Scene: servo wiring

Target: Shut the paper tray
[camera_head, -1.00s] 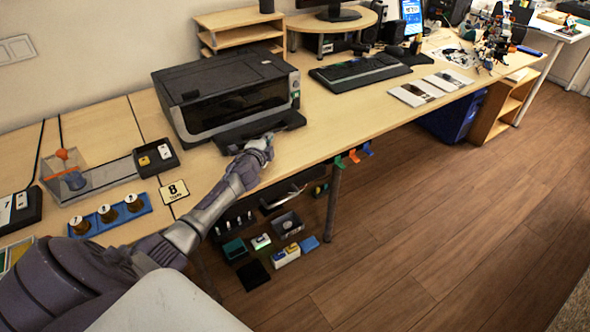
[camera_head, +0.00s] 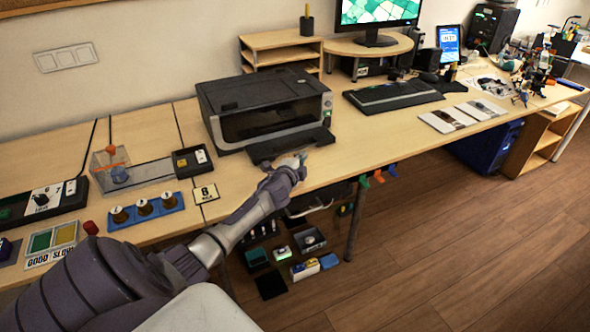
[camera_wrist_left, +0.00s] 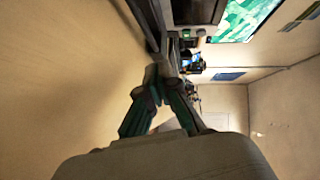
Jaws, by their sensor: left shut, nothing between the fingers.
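The black and grey printer (camera_head: 265,106) stands on the wooden desk in the head view. Its dark paper tray (camera_head: 290,145) sticks out at the front, low above the desk. My left gripper (camera_head: 300,160) is at the tray's front edge; I cannot tell whether it touches. In the left wrist view the fingers (camera_wrist_left: 160,75) are shut with nothing between them, and their tips are close to the dark edge of the tray (camera_wrist_left: 147,22). My right gripper is not in view.
A keyboard (camera_head: 393,97) and flat cards (camera_head: 447,119) lie right of the printer. The desk right of the tray is clear.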

